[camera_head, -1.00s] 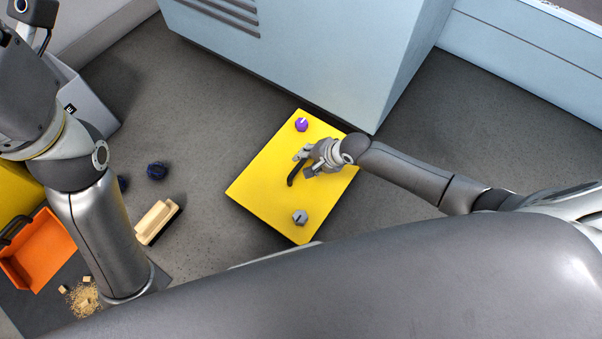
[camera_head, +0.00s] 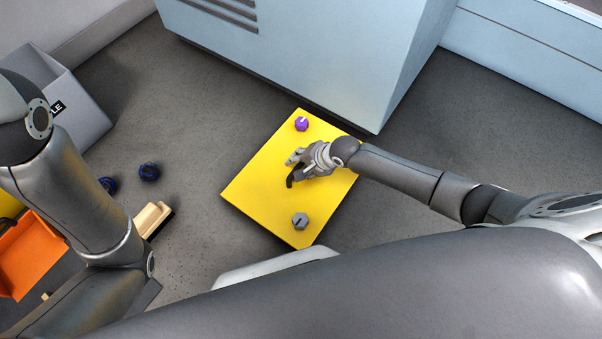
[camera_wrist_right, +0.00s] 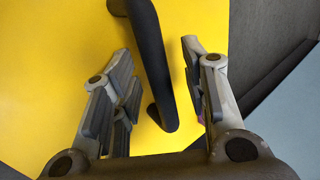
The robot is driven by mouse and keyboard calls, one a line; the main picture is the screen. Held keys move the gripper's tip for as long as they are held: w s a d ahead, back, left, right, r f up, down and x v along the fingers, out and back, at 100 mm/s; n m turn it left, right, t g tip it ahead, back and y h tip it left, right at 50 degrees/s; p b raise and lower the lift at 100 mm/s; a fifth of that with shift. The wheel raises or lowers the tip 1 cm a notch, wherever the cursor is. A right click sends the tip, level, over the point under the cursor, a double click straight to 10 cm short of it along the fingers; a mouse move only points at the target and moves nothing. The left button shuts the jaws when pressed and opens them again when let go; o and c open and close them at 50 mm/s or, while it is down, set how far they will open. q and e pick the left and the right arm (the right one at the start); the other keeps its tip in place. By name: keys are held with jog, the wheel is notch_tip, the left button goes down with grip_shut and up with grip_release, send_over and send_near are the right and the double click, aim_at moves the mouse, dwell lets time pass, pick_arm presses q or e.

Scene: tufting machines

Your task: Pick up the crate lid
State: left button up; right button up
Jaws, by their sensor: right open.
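The yellow crate lid (camera_head: 258,178) lies flat, with a black bar handle (camera_head: 290,180) near its middle. A purple knob (camera_head: 301,124) is near its far corner and a grey knob (camera_head: 300,221) near its front corner. My right gripper (camera_head: 294,164) is over the lid at the handle, its fingers apart. In the right wrist view the handle (camera_wrist_right: 150,60) passes between the open fingers (camera_wrist_right: 160,95), with gaps on both sides. My left arm is at the left, but its gripper is out of view.
A pale blue machine cabinet (camera_head: 310,55) stands just behind the lid. To the left are a grey bin (camera_head: 75,110), blue round items (camera_head: 149,171), a wooden brush (camera_head: 152,219) and an orange dustpan (camera_head: 30,255).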

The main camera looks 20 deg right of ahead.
grip_shut()
jog(key=shift+r, duration=0.1)
dwell(0.4)
